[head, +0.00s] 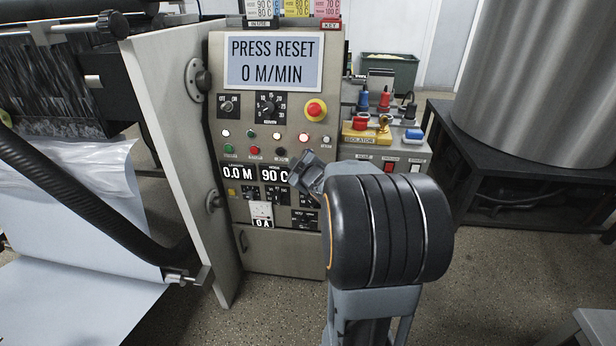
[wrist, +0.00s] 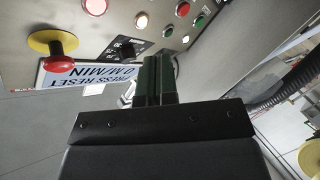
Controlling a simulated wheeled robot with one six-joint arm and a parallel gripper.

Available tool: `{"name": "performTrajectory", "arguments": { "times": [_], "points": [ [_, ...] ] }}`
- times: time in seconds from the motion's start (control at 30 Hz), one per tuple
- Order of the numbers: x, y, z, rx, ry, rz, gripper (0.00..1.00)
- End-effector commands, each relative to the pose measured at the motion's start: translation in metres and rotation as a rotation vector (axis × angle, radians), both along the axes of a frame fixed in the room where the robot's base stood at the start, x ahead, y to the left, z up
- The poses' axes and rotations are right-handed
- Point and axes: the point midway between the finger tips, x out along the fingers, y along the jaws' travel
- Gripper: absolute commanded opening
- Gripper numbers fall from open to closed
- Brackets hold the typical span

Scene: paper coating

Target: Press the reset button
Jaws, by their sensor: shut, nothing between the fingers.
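The grey control panel (head: 300,80) stands upright with a screen (head: 273,61) reading "PRESS RESET" and "0 M/MIN". Below the screen are a row of lit lamps and a row of small green, red and black buttons (head: 281,152). The labels are too small to read, so I cannot tell which button is the reset. My gripper (head: 303,170) is in front of the panel, near the right end of the button row, and covers part of it. In the wrist view my gripper (wrist: 158,62) is shut and empty, its fingers pointing towards the upside-down panel.
A red emergency-stop knob (head: 315,109) on a yellow base sticks out above the button row. An open panel door (head: 185,150) stands at the left. A side box with a yellow isolator (head: 366,132) is at the right. A large metal drum (head: 545,75) is further right.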

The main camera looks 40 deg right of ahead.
Motion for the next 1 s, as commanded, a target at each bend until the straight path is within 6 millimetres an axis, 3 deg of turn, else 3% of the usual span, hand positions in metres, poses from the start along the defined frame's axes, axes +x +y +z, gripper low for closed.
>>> {"name": "performTrajectory", "arguments": {
  "times": [0.03, 0.27, 0.77, 1.0],
  "points": [
    [0.002, -0.009, -0.025, -0.023, -0.028, 0.037, 0.00],
    [0.002, -0.021, -0.049, -0.085, -0.124, 0.174, 0.00],
    [0.002, -0.022, -0.050, -0.094, -0.144, 0.203, 0.00],
    [0.015, -0.034, -0.049, -0.094, -0.143, 0.202, 0.00]
  ]
}}
